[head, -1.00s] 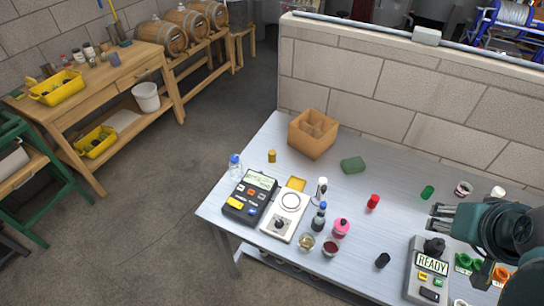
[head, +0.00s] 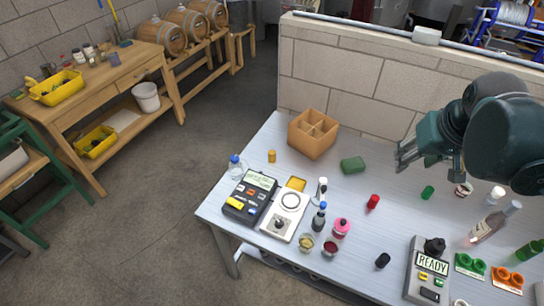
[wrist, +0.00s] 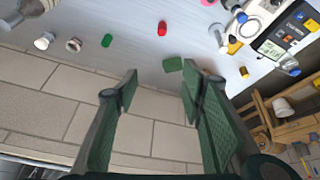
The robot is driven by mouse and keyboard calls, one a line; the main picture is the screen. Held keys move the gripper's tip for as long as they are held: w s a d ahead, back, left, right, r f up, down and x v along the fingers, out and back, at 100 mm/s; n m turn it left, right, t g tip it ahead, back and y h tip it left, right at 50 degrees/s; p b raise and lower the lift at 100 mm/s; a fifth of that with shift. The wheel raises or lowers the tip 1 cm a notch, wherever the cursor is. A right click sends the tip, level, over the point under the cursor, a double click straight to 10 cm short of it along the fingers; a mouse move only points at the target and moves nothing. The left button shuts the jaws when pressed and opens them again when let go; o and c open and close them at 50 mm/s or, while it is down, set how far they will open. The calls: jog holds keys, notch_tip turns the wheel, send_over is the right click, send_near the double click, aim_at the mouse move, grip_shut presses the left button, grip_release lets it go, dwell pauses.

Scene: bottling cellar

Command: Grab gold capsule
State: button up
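The gold capsule (head: 272,156) stands upright near the back left edge of the metal table, left of the wooden divider box. It also shows at the right in the wrist view (wrist: 244,72). My gripper (head: 428,168) is raised over the back right part of the table, near the wall, well to the right of the capsule. In the wrist view my gripper (wrist: 160,84) has its two fingers wide apart with nothing between them.
The wooden box (head: 313,134) and a green block (head: 353,165) lie between my gripper and the capsule. A red capsule (head: 373,202), green capsule (head: 427,192) and black capsule (head: 382,260) stand apart. A bottle (head: 236,167) and a scale (head: 249,197) are near the gold capsule.

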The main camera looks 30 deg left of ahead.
jog(key=w+a+f+n+g, duration=0.1)
jog(key=w+a+f+n, duration=0.2)
jog(key=w+a, duration=0.7)
jog(key=n+g+h, duration=0.1)
jog(key=n+g, duration=0.3)
jog(key=n, duration=0.3)
send_over(271, 151)
jog(key=f, duration=2.5)
jog(key=shift+d+f, duration=0.15)
jog(key=shift+d, duration=0.25)
jog(key=shift+s+a+f, duration=0.1)
jog(key=shift+a+f, duration=0.2)
jog(key=shift+f+b, duration=0.3)
jog(key=shift+f, duration=1)
